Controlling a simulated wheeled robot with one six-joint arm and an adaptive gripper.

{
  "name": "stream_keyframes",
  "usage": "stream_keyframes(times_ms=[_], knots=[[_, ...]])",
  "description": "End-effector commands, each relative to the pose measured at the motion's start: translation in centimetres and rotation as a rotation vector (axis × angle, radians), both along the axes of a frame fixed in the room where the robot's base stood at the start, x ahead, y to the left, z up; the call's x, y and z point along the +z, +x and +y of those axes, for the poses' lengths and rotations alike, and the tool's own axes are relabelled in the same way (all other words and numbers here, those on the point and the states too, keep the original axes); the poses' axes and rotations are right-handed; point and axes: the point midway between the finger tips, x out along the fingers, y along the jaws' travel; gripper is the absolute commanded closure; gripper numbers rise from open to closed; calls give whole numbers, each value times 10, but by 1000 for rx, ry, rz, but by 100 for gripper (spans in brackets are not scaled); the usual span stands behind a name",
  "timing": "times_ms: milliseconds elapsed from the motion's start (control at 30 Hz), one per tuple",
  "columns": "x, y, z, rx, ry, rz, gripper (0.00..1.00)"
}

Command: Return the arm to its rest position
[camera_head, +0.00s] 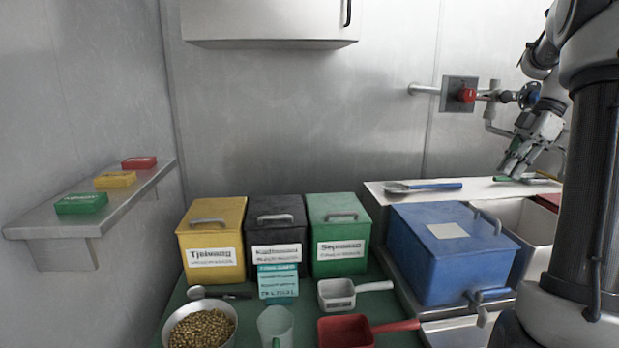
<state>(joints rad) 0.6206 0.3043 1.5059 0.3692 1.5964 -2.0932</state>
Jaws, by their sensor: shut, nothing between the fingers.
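My gripper (514,172) is at the upper right, at the end of my dark arm, with its fingers pointing down and to the left. It looks shut and empty. It is above or beside the white ledge at the back right, close to a small green-handled item (520,178). I cannot tell if the fingertips touch that item. My arm column fills the right edge and hides part of the counter behind it.
Yellow (211,262), black (277,264) and green (339,261) bins stand on the counter. A blue bin (440,275) is nearer the arm. A bowl of beans (203,328), white scoop (338,293) and red scoop (345,332) are in front. Pipes and a red-knobbed valve (466,95) are near the gripper.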

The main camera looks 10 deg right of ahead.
Motion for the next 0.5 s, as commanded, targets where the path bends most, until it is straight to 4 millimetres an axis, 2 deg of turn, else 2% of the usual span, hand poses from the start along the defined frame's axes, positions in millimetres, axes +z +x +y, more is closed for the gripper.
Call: stream_keyframes(times_ms=[67,133,200,267,367,500], knots=[[-3,4,-6,-156,-22,52,100],[-16,2,-10,-337,-44,133,100],[-34,-6,-12,-538,-65,229,100],[-43,-18,-11,-718,-92,300,100],[-49,-41,6,-1022,-151,385,100],[-45,-82,52,-1409,-219,404,100]])
